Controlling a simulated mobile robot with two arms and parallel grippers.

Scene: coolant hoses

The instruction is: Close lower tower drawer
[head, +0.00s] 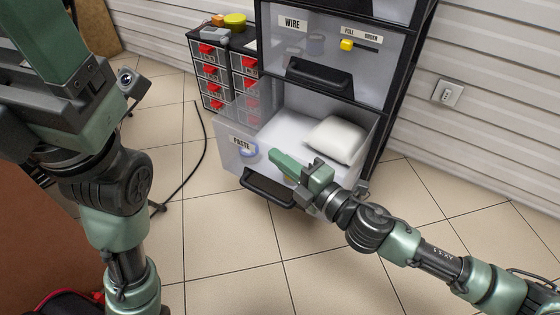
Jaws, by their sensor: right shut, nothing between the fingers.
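The lower tower drawer (229,152) is labelled PASTE and is pulled well out from the tower. It has a translucent front with a black handle (268,190) on it. A white pillow-like bag (337,139) lies inside, and a blue ring-shaped item shows behind the label. My right gripper (279,162) is shut and empty, over the drawer's front edge above the handle. I cannot tell whether it touches the drawer. My left arm fills the left side; its hand is at the upper left, close to the camera, and its fingertips cannot be made out.
The WIRE drawer (331,84) above appears closed. A small organiser with red-handled drawers (210,70) stands left of the tower. A black cable lies on the tiled floor. The floor in front of and right of the tower is clear. A wall socket (447,93) is at right.

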